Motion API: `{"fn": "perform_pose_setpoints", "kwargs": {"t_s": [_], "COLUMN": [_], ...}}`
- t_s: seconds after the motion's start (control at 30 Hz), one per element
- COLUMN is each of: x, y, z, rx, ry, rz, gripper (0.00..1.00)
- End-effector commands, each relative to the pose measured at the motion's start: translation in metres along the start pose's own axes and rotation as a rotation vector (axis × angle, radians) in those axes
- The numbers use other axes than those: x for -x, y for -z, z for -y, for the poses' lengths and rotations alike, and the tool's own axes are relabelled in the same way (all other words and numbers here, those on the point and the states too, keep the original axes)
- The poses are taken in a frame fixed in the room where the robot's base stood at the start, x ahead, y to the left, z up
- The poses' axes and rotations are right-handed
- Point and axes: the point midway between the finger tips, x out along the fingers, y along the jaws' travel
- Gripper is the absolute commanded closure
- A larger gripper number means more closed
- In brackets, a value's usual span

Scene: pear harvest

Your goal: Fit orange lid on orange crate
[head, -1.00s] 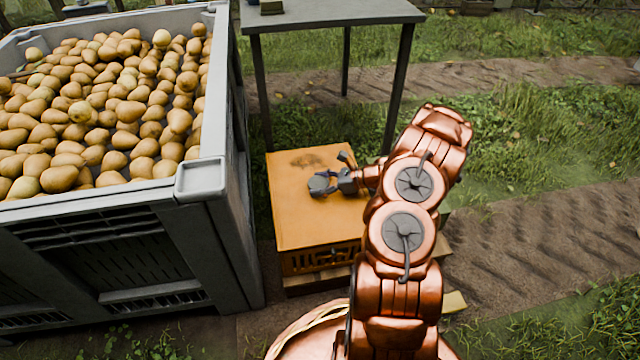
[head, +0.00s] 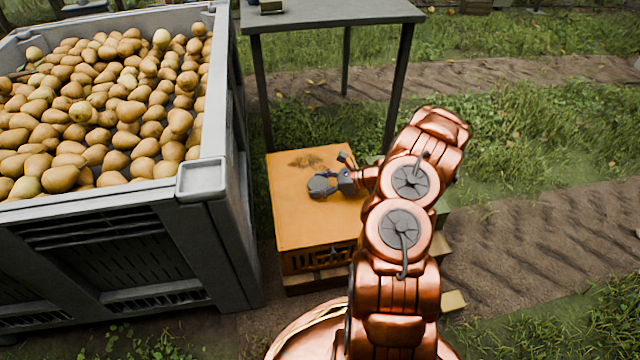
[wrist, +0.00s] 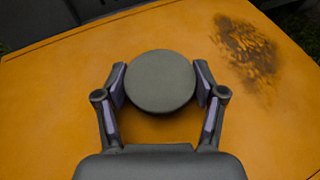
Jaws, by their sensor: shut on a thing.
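The orange lid (head: 302,222) is a flat panel with a dark smudge near its far edge. It lies over the orange crate (head: 300,262), whose slotted front wall shows below it. I cannot tell whether the lid is fully seated all round. My gripper (head: 322,184) is over the lid's middle. In the wrist view my gripper (wrist: 160,84) is shut on the round grey knob (wrist: 160,80) of the lid, one finger on each side. The orange lid fills most of the wrist view (wrist: 60,95), with the smudge at upper right.
A large grey bin (head: 202,180) full of pears stands close on the left. A grey table (head: 330,14) stands behind the crate. The crate rests on a wooden base (head: 318,282). Grass and a dirt track lie open on the right.

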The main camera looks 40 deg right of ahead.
Motion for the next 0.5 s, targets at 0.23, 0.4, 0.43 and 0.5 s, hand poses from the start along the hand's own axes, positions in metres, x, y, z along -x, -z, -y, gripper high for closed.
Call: {"fn": "perform_pose_setpoints", "kwargs": {"t_s": [0.23, 0.4, 0.43, 0.5], "x": [-0.0017, -0.0027, -0.0028, -0.0026], "y": [0.0034, 0.0058, 0.0062, 0.0059], "z": [0.0001, 0.0002, 0.0003, 0.0003], "rx": [0.001, 0.001, 0.001, 0.001], "ry": [0.0, 0.0, 0.0, 0.0], "rz": [0.001, 0.001, 0.001, 0.001], "gripper": [0.79, 0.79, 0.79, 0.25]}}
